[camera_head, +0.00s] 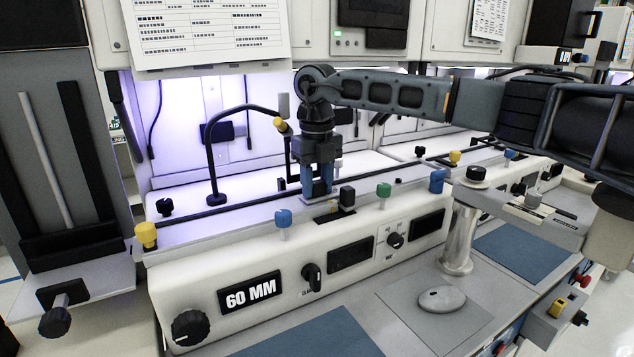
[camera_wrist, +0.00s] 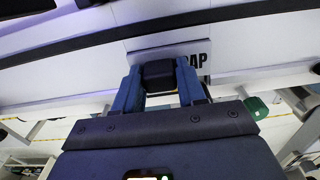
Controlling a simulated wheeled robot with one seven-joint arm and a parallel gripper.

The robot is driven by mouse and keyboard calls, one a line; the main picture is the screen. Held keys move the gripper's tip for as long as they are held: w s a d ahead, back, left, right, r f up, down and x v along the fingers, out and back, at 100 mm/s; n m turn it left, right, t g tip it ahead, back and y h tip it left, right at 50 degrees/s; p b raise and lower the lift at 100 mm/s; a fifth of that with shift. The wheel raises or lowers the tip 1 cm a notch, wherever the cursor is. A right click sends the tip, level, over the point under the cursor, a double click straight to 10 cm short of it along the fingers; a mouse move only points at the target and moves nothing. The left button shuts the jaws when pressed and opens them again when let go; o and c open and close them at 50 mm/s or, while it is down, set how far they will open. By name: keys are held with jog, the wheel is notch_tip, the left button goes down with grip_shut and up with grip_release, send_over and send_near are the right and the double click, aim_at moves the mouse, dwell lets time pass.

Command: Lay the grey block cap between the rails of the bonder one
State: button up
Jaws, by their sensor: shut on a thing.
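My gripper (camera_head: 318,190) points down over the front ledge of the white bonder (camera_head: 215,288) labelled 60 MM.
Blue (camera_head: 283,218), green (camera_head: 383,190) and yellow (camera_head: 146,234) knobs stand along the front ledge. A small black block (camera_head: 347,196) stands just right of the gripper. A black bent lamp arm (camera_head: 210,150) rises behind the rail at left. A mouse (camera_head: 441,299) lies on the desk.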

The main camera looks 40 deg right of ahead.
jog(key=o, duration=1.1)
jog(key=shift+o, duration=0.2)
jog(key=shift+r, duration=0.1)
notch_tip(320, 180, up, 8)
jog(key=shift+f+b, duration=0.2)
jog(key=shift+b, duration=0.35)
dwell(0.7)
